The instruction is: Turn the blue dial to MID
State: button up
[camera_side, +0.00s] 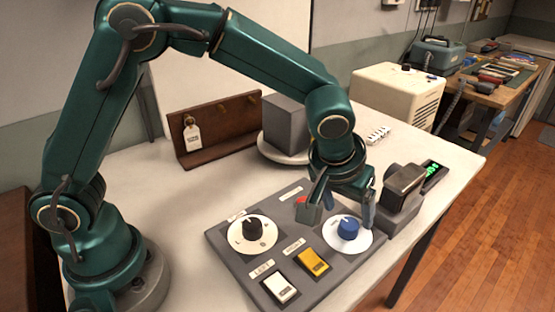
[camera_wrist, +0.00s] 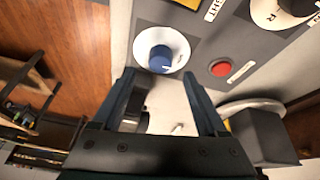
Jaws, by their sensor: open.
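The blue dial (camera_side: 348,228) sits on a round white plate on the right part of a grey control panel (camera_side: 225,248). In the wrist view the blue dial (camera_wrist: 160,58) is just beyond the fingertips, between their lines. The dial's pointer and scale marks are too small to read, so I cannot tell its setting. My gripper (camera_side: 338,212) is open and empty above the panel, with one finger on each side of the dial as the side view shows it. In the wrist view my gripper (camera_wrist: 158,80) shows a clear gap between its fingers. I see no contact with the dial.
On the panel are a black dial (camera_side: 253,229), a red button (camera_side: 301,199), a white switch (camera_side: 280,287) and a yellow switch (camera_side: 312,262). A dark device (camera_side: 403,184) stands close to the right of my gripper. A grey block (camera_side: 284,125) stands behind.

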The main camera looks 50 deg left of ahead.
aim_at(350, 223)
jog(key=shift+x, duration=2.2)
grip_shut()
